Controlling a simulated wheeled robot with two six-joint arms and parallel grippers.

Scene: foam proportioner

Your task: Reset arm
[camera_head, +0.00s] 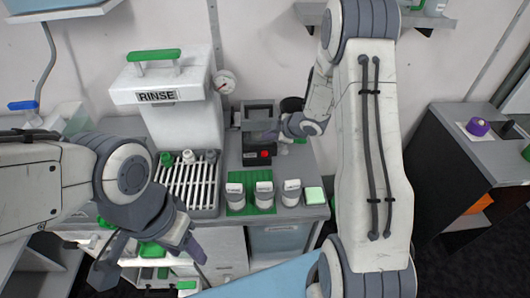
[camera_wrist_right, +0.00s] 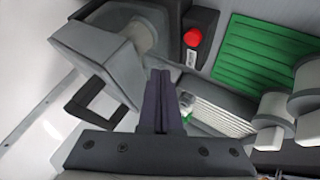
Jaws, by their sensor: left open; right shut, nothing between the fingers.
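My left gripper (camera_head: 146,262) hangs at the lower left in the head view, its two fingers spread and empty, in front of the bench. My right arm comes down from the top right, and its gripper (camera_head: 272,135) is at the grey device with a red button (camera_head: 258,145). In the right wrist view the two dark fingers of the right gripper (camera_wrist_right: 161,80) are pressed together with nothing between them. The red button (camera_wrist_right: 192,37) shows just beyond them. I cannot tell whether the fingers touch the device.
The RINSE tank (camera_head: 157,96) with a green handle stands at the back left, behind a white slatted rack (camera_head: 187,186). A purple object (camera_head: 478,127) sits on the right-hand cabinet.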

